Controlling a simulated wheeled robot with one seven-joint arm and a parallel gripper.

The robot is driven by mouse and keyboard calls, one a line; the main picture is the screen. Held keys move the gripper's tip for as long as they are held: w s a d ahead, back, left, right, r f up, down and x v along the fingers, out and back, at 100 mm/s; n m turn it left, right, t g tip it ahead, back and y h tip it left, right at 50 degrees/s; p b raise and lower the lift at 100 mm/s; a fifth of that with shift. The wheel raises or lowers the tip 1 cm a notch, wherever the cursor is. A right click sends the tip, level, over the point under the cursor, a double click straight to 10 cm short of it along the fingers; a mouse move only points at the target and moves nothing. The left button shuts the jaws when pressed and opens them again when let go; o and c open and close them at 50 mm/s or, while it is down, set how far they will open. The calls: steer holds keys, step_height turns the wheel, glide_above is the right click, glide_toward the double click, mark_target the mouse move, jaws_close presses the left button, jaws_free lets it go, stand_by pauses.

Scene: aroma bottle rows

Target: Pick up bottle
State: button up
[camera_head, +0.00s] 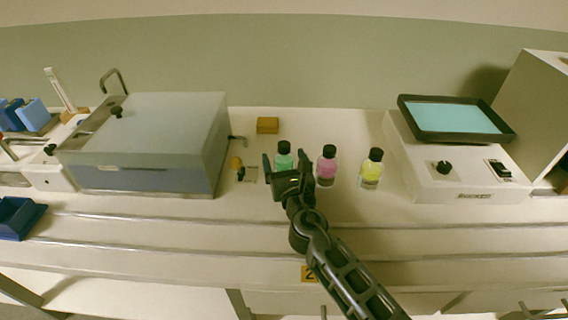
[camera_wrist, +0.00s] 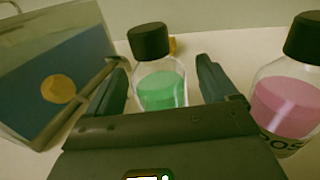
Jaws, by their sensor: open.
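Three clear bottles with black caps stand upright in a row on the bench: a green one (camera_head: 284,158), a pink one (camera_head: 327,165) and a yellow one (camera_head: 371,168). My gripper (camera_head: 286,168) is open, with the green bottle just ahead of it and between the line of its fingers. In the wrist view the green bottle (camera_wrist: 160,85) stands between the two fingers of my gripper (camera_wrist: 168,88), with gaps on both sides. Its lower part is hidden by my gripper. The pink bottle (camera_wrist: 290,100) is to the right, outside the fingers.
A grey box-shaped device (camera_head: 150,145) stands on the left. A white instrument with a teal screen (camera_head: 455,117) stands on the right. A small tan block (camera_head: 267,125) lies behind the bottles. Blue bins (camera_head: 20,215) are at far left. The bench front (camera_head: 150,225) is clear.

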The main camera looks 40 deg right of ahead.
steer(key=shift+x, duration=0.95)
steer(key=c, duration=1.2)
